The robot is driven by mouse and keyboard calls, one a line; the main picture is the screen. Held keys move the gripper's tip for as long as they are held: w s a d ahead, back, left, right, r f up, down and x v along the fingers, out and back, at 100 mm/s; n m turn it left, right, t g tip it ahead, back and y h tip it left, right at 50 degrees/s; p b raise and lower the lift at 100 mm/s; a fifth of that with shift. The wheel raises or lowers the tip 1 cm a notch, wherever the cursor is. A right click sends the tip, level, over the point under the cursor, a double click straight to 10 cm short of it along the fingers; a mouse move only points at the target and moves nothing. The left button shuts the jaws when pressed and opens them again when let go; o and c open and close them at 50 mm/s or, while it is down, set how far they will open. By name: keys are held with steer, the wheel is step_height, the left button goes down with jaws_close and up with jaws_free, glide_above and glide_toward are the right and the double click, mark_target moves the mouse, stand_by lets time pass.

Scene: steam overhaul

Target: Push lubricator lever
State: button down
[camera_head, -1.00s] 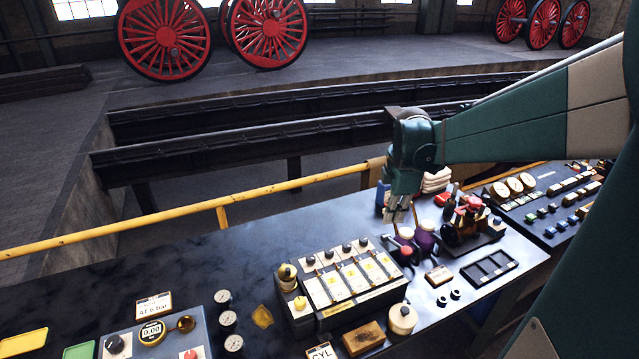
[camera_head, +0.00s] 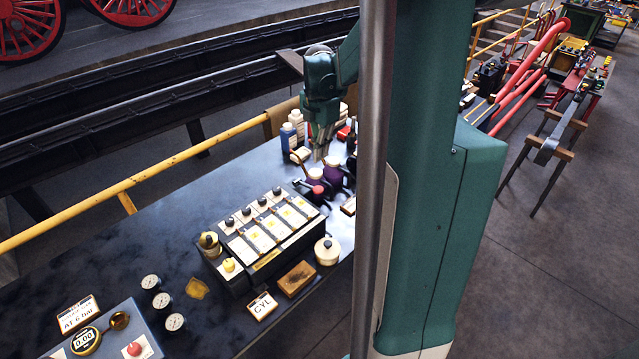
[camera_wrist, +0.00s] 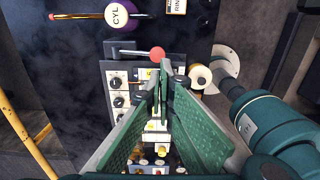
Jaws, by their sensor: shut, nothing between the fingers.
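The lubricator (camera_head: 262,262) is a dark box on the bench with a row of white-faced units and black knobs on top. Its lever is a grey bar with a red ball end (camera_head: 318,190), at the box's far right end. In the wrist view the lever's red ball (camera_wrist: 157,53) lies just beyond my fingertips, with the bar running left from it. My gripper (camera_head: 319,155) points down above that end of the box. Its fingers (camera_wrist: 161,80) are shut and empty. I cannot tell whether a fingertip touches the ball.
Purple cans (camera_head: 333,172) stand close beside the lever; one labelled CYL (camera_wrist: 118,20) shows in the wrist view. A cream round pot (camera_head: 327,250) and a wooden block (camera_head: 297,279) sit at the box's front. Bottles (camera_head: 289,138) stand behind. The bench's left part is mostly clear.

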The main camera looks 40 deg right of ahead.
mark_target(320, 190)
steer(key=shift+f, duration=0.1)
steer(key=shift+f+p, duration=0.5)
steer(key=shift+f, duration=6.4)
